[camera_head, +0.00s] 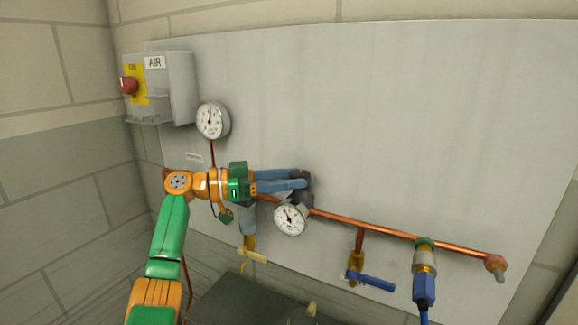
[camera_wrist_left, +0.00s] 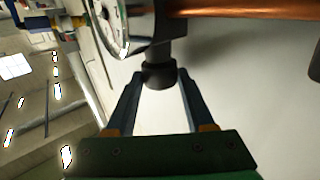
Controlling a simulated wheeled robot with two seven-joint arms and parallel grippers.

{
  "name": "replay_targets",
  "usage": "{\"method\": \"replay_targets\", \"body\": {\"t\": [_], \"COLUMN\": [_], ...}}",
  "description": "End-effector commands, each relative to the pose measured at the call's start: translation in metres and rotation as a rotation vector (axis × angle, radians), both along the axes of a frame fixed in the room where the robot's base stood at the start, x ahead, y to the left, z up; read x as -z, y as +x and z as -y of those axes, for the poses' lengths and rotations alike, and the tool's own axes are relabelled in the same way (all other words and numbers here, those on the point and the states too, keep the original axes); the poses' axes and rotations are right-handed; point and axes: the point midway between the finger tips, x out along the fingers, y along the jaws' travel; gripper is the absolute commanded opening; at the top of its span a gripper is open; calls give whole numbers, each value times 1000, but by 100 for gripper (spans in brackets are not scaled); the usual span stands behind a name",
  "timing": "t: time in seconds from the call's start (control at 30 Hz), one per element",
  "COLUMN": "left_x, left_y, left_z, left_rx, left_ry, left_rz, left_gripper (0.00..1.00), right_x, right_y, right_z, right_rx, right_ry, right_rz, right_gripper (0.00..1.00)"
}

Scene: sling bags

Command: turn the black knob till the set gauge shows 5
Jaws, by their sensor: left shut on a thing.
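The black knob (camera_wrist_left: 159,74) shows in the left wrist view between my two blue-grey fingers, on a short dark stem beneath a gauge. My left gripper (camera_head: 303,179) is shut on the knob, its fingers at the knob's left and right sides in the wrist view. In the head view the fingers partly hide it. The white round gauge (camera_head: 290,219) just below the fingers is tilted; its face shows, but its numbers are too small to read. In the wrist view this gauge (camera_wrist_left: 122,22) shows only edge-on. My right gripper is in neither view.
A copper pipe (camera_head: 370,228) runs right to a blue-handled valve (camera_head: 371,281) and a blue hose fitting (camera_head: 424,285). The upper panel (camera_head: 400,110) is clear.

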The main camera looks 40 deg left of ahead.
Motion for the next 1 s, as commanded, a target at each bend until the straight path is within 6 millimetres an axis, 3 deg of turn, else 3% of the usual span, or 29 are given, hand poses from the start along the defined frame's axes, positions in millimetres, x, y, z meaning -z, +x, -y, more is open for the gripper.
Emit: {"method": "replay_targets", "body": {"t": [0.1,0.57,0.6,0.67,1.0], "left_x": [-2,1,1,1,0], "left_y": [0,1,1,1,1], "left_z": [-1,-1,-1,-1,-1], "left_rx": [21,35,35,35,33], "left_ry": [-1,3,3,2,1], "left_rz": [0,-2,-2,-1,1], "left_gripper": [0,0,64,80,84], "right_x": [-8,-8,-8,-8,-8], "right_y": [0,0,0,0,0], "right_z": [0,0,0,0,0], "right_rx": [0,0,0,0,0], "right_ry": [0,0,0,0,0], "right_rz": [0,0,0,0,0], "right_gripper": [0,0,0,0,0]}}
